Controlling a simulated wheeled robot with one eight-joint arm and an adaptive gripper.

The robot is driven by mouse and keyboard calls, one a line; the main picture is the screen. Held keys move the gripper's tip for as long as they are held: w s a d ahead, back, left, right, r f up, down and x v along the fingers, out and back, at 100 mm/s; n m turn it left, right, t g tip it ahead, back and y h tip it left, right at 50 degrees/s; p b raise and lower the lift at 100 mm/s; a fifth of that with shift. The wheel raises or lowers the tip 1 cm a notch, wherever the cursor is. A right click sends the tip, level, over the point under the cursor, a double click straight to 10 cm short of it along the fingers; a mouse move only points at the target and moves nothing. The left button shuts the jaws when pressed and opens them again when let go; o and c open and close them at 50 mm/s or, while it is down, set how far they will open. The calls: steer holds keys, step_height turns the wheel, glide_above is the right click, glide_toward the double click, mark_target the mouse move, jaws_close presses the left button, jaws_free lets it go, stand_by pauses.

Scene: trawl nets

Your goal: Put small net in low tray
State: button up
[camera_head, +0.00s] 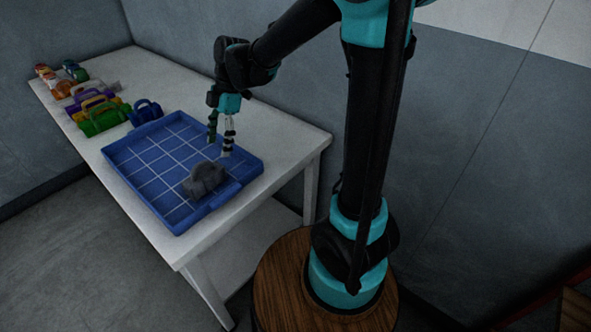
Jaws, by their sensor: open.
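A low blue tray (131,167) with white grid lines on its floor lies on the white table. A small dark grey bundle (204,180), which looks like the small net, rests in the tray near its front right side. My gripper (220,148) points down over the tray's back right part, with its fingers apart and nothing between them. It is behind the grey bundle and apart from it.
Several coloured bundles with handles, including a green one (103,118) and a dark blue one (146,111), stand on the white table (203,248) left of and behind the tray. A grey wall (220,30) runs behind the table. The tray's left half is clear.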

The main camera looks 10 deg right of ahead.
steer(key=s+d+f+m+t, duration=0.1)
steer(key=d+m, duration=0.3)
steer(key=s+d+f+m+t, duration=0.1)
steer(key=d+f+m, duration=0.1)
steer(key=d+m, duration=0.2)
steer(key=s+d+f+m+t+h, duration=0.1)
steer(key=d+m, duration=0.2)
steer(key=d, duration=0.3)
steer(key=shift+s+d+f+m+t, duration=0.1)
steer(key=shift+s+f+m+t, duration=0.2)
steer(key=shift+s+f+m, duration=0.1)
steer(key=s+d+f+m+t+h, duration=0.1)
steer(key=s+d+f+m, duration=0.1)
steer(key=d+m, duration=0.3)
steer(key=s+d+f+m+t+h, duration=0.1)
steer(key=s+d+f+m, duration=0.2)
steer(key=d+m, duration=0.3)
steer(key=shift+s+m+t+h, duration=0.3)
steer(key=shift+s+t, duration=0.1)
steer(key=shift+s, duration=0.4)
